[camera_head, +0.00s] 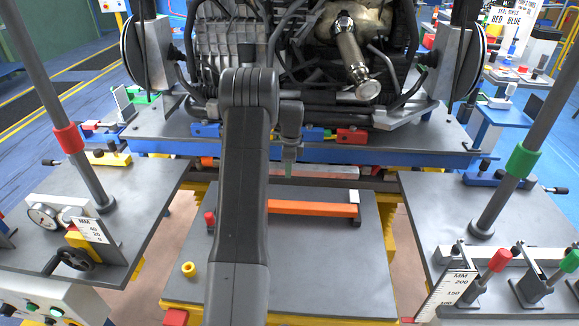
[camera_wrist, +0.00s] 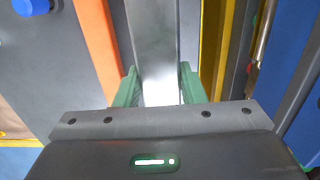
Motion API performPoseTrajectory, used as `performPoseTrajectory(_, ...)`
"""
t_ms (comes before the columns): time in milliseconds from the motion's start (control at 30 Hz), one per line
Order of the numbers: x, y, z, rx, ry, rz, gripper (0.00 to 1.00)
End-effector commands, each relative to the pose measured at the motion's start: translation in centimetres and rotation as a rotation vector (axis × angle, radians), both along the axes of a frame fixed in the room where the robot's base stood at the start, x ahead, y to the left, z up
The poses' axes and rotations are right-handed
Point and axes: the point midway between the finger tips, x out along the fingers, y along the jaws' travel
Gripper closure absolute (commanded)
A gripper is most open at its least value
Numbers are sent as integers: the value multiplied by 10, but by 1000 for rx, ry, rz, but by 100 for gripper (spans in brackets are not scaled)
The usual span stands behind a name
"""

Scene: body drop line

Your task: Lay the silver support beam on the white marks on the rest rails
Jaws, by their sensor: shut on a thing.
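My gripper (camera_head: 289,157) points down behind the dark table. Its green fingers (camera_wrist: 158,88) are shut on the silver support beam (camera_wrist: 155,40) in the wrist view. The beam (camera_head: 325,170) lies crosswise in the head view, beyond the orange bar and below the blue-edged platform. My arm hides much of the left side, so I cannot see a second white mark. The beam appears apart from the visible mark.
An orange bar (camera_head: 308,208) lies on the dark table (camera_head: 310,255), nearer than the beam. A yellow ring (camera_head: 189,269) and red knob (camera_head: 209,219) are at left. The engine assembly on its platform (camera_head: 400,146) stands close behind. Side benches (camera_head: 520,215) flank the table.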

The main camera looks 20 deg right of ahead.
Motion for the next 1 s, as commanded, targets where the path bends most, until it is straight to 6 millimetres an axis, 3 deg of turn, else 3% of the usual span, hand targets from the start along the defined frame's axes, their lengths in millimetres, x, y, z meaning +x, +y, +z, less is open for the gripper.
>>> performPoseTrajectory(1000,0,0,-81,-1,-2,1,100)
